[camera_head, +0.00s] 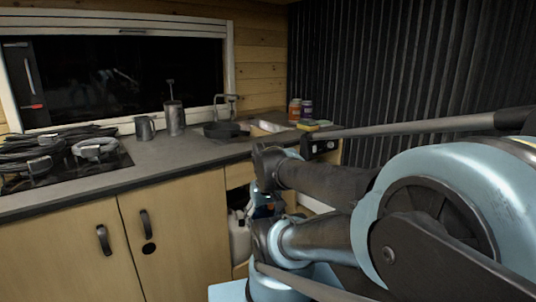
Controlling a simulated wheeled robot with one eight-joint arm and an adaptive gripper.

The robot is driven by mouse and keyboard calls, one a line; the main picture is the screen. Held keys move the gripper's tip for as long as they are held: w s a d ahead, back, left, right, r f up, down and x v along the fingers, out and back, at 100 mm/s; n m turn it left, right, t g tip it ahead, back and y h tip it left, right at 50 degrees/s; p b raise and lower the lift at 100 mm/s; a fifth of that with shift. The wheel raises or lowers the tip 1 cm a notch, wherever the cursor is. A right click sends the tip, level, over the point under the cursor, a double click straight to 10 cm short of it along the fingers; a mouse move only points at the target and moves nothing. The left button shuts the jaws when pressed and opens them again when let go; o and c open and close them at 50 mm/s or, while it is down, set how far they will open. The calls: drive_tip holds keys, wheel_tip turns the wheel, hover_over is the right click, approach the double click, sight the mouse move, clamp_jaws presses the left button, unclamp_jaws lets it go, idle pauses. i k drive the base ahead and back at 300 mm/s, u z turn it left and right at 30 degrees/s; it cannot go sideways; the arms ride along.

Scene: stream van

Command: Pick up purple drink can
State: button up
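A small purple can-like item (307,108) stands upright at the far right end of the counter, near the corner by the black ribbed wall. It is small in the picture and its markings cannot be read. An orange-red container (295,109) stands just left of it. My blue and black arm fills the right side and reaches in toward the counter's end. My gripper's fingers cannot be made out, so whether it is open or holds anything does not show. The arm is apart from the purple item in the picture.
The grey counter (165,160) carries a hob with black cables (40,150), a metal mug (145,128), a tall metal container (174,118), and a dark pan (222,130). A yellow-topped sponge-like item (308,124) lies before the purple item. Wooden cabinets (70,250) stand below.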

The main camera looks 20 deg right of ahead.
sight(306, 113)
drive_tip(key=k, duration=1.3)
drive_tip(key=z, duration=0.65)
drive_tip(key=i, duration=1.65)
drive_tip(key=u, duration=0.2)
